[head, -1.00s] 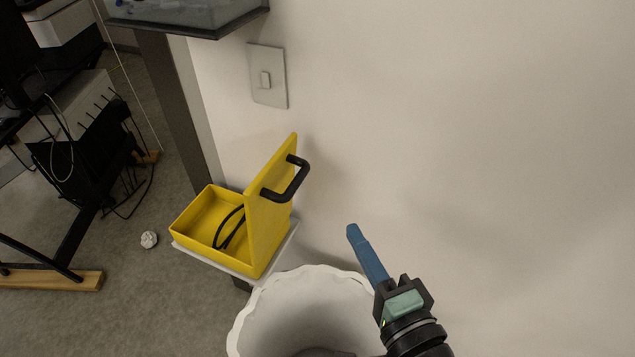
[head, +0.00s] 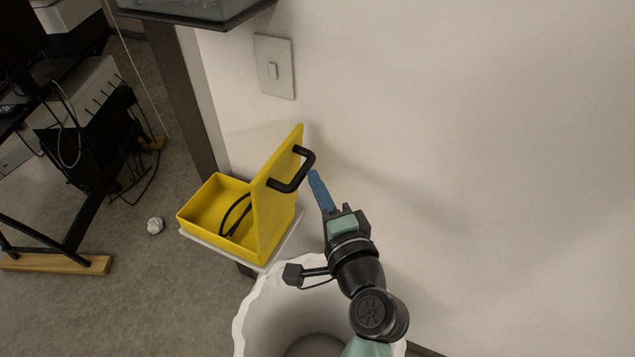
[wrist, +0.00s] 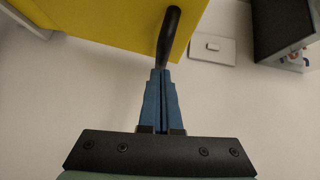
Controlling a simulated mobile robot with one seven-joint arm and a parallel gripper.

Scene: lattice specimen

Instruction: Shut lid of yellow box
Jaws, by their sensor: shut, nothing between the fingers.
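The yellow box (head: 205,211) sits on a small light-coloured stand, its lid (head: 273,205) standing open and nearly upright on the right side. A black handle (head: 296,171) sticks out from the lid's outer face. A black cable lies inside the box. My gripper (head: 314,175) is shut and empty, with blue fingers, just right of the handle on the lid's outer side. In the wrist view the shut fingertips (wrist: 161,74) are close to the lower end of the handle (wrist: 168,35), with the yellow lid (wrist: 110,20) behind. I cannot tell whether they touch.
A white wavy-rimmed bin (head: 258,315) stands below my arm. The wall with a light switch (head: 275,68) is behind. A dark shelf (head: 195,14) overhangs at the upper left. A crumpled white ball (head: 155,225) lies on the open floor at left.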

